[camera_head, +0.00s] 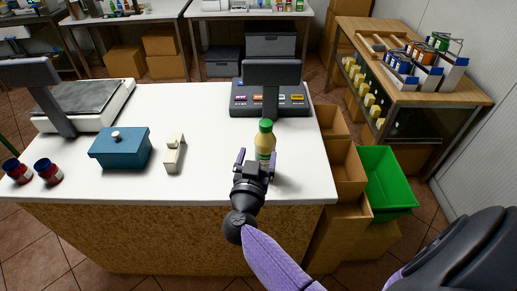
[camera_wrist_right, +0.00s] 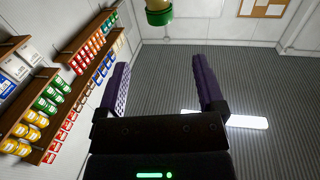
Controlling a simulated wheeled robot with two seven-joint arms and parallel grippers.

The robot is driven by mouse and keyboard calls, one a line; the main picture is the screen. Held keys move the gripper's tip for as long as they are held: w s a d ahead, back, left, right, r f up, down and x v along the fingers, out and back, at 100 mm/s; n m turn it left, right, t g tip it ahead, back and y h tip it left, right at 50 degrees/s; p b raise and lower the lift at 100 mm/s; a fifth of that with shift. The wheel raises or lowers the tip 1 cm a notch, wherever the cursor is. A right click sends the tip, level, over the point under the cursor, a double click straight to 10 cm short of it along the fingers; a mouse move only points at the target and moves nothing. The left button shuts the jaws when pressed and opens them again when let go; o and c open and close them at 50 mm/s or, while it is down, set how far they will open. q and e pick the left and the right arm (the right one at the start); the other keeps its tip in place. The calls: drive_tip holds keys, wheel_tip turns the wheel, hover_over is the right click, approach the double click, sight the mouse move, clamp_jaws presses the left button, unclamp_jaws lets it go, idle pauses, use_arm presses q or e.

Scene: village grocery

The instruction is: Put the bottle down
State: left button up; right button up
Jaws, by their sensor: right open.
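The bottle (camera_head: 265,146), yellowish with a green cap, stands upright on the white counter (camera_head: 210,110) near its front right part. My right gripper (camera_head: 256,160) is open in front of the bottle, with its two purple fingers apart. In the right wrist view, the bottle's green-capped end (camera_wrist_right: 159,14) shows at the top edge, beyond the open fingers (camera_wrist_right: 161,68), with nothing visible between them. In the head view the gripper hides the bottle's lower part. My left gripper is not in view.
A register (camera_head: 270,98) stands behind the bottle. A cream object (camera_head: 175,153), a blue box (camera_head: 120,148), two dark red jars (camera_head: 33,172) and a scale (camera_head: 85,100) are to the left. A green crate (camera_head: 387,178) is right of the counter. Counter around the bottle is clear.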

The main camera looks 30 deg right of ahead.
drive_tip(key=s+a+f+n+g+y, duration=0.1)
drive_tip(key=s+a+f+n+y, duration=0.25)
drive_tip(key=f, duration=0.45)
drive_tip(key=s+a+f+n+y, duration=0.3)
drive_tip(key=s+f+y, duration=0.15)
drive_tip(key=f, duration=0.25)
drive_tip(key=s+a+f+n+g+y, duration=0.1)
drive_tip(key=s+a+f+n+y, duration=0.25)
drive_tip(key=f, duration=0.45)
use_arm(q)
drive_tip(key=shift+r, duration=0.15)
use_arm(e)
drive_tip(key=s+d+f+g, duration=0.1)
drive_tip(key=s+f+g, duration=0.2)
drive_tip(key=s, duration=0.5)
drive_tip(key=s+d+f+g, duration=0.1)
drive_tip(key=s+f+g, duration=0.3)
drive_tip(key=s, duration=0.5)
drive_tip(key=s+d+f+n+g, duration=0.1)
drive_tip(key=s+d+f+g, duration=0.1)
drive_tip(key=s, duration=0.6)
wheel_tip(320, 180, down, 3)
drive_tip(key=shift+s+r+g, duration=0.1)
drive_tip(key=shift+s+g, duration=0.15)
drive_tip(key=shift+g, duration=0.45)
drive_tip(key=shift+w+y, duration=0.1)
drive_tip(key=shift+y, duration=0.25)
